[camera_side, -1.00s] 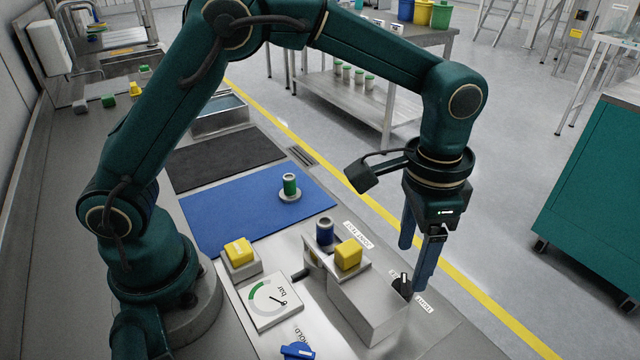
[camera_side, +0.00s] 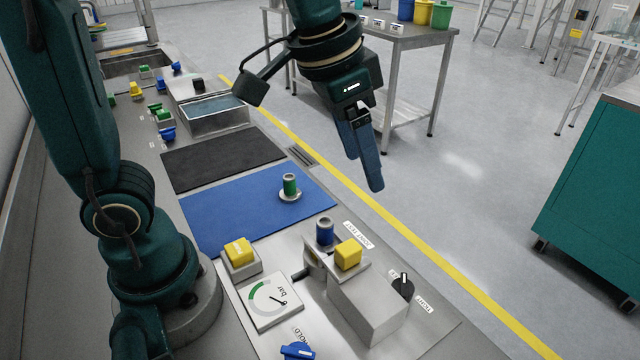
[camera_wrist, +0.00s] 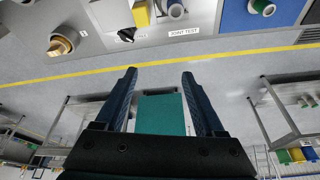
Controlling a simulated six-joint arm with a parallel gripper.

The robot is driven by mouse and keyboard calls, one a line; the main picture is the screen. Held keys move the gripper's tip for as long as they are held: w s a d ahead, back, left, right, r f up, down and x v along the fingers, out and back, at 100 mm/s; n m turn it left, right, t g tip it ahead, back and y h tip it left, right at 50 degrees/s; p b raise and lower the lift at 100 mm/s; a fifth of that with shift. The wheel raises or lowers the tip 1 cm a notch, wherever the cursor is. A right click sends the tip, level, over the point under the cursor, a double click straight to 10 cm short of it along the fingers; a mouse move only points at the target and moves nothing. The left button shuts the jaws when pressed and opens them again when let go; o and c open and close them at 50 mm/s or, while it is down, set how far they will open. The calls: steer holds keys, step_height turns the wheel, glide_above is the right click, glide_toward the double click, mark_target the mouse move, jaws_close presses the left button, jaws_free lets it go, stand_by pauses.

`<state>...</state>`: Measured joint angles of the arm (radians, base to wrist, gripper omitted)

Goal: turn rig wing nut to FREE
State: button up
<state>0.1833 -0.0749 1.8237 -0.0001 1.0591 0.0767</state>
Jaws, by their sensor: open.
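The wing nut (camera_side: 402,286) is a dark knob with a raised wing and a pale mark, beside the grey block. One label next to it reads TIGHT (camera_side: 424,305); a second label (camera_side: 392,273) is partly hidden and too small to read surely. The nut also shows near the top of the wrist view (camera_wrist: 126,34); its exact setting is hard to tell. My gripper (camera_side: 364,168) is open and empty, high above and away from the nut, up and left of it in the side view. In the wrist view its fingers (camera_wrist: 159,74) are apart with only floor and a teal cart beyond.
A grey block (camera_side: 368,305) with a yellow cube (camera_side: 348,254) and a dark blue cylinder (camera_side: 325,232) stand close to the nut. A gauge plate (camera_side: 270,300) and a yellow button (camera_side: 238,252) lie left. A green part (camera_side: 290,186) stands on the blue mat (camera_side: 235,215).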

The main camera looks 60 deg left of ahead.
steer(key=s+a+f+n+t, duration=0.1)
steer(key=s+a, duration=0.3)
steer(key=s, duration=0.5)
steer(key=shift+a+f+n+t+y, duration=0.3)
steer(key=shift+a+n+t+y, duration=0.15)
steer(key=shift+n, duration=0.45)
steer(key=shift+s, duration=0.1)
steer(key=shift+s+f, duration=0.45)
steer(key=shift+f, duration=0.4)
steer(key=shift+c, duration=0.3)
